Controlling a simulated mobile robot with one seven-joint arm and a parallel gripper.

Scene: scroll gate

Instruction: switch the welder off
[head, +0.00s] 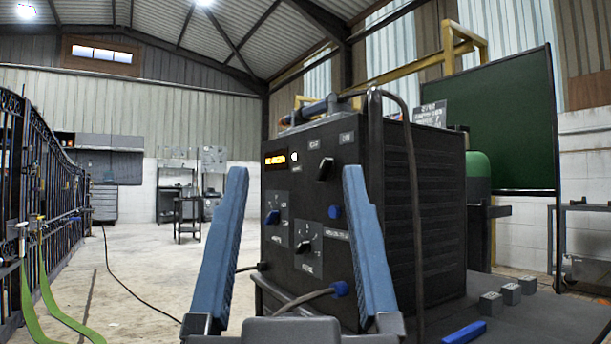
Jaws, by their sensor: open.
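The welder (420,215) is a dark box with a ribbed side, standing at the centre right. Its front panel has a lit orange display (275,159) with small text I cannot read clearly. A black knob (325,169) sits at the upper right of the panel, tilted, beside a small white light (294,156).
Cables run from the panel's lower front, one at a blue plug (340,289). Small grey blocks (490,303) and a blue bar (464,333) lie on the surface at right. A black gate (45,215) with green straps stands left. Open floor (140,260) lies between.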

